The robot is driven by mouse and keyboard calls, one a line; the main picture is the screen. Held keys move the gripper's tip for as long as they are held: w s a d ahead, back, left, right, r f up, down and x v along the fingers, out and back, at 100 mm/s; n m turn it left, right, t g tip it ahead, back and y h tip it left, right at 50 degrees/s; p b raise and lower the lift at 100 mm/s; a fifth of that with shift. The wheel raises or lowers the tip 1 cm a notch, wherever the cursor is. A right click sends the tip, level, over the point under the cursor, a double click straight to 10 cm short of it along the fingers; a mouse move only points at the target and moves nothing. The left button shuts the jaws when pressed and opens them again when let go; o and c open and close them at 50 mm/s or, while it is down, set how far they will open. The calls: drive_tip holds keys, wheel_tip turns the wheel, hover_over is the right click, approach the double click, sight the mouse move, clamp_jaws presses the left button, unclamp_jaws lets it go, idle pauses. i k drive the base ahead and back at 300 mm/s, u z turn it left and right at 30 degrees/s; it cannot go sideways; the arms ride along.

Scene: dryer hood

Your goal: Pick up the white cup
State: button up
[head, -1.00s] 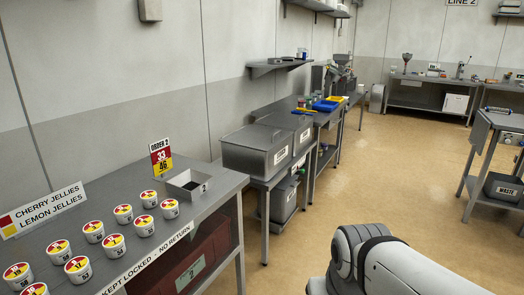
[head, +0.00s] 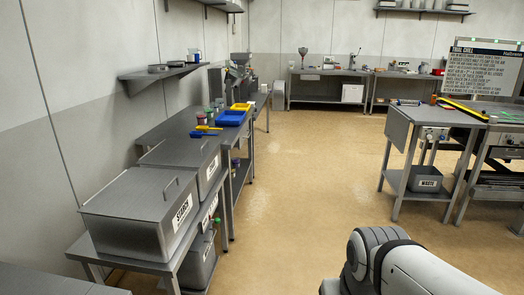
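I cannot make out a white cup in the head view. Several pale containers (head: 430,4) stand on a high shelf at the back right, too small and cut off to identify. A light grey link of my own arm (head: 400,268) shows at the bottom right. My gripper is outside the picture.
Lidded metal bins (head: 143,212), one marked STARCH, stand on a low bench at left. A bench behind holds blue trays (head: 231,118). A grey table (head: 398,127) stands at right above a WASTE bin (head: 425,179). The tan floor (head: 300,190) between is clear.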

sight(191, 57)
drive_tip(key=z, duration=0.2)
drive_tip(key=i, duration=3.05)
drive_tip(key=u, duration=0.4)
drive_tip(key=i, duration=2.3)
drive_tip(key=z, duration=1.25)
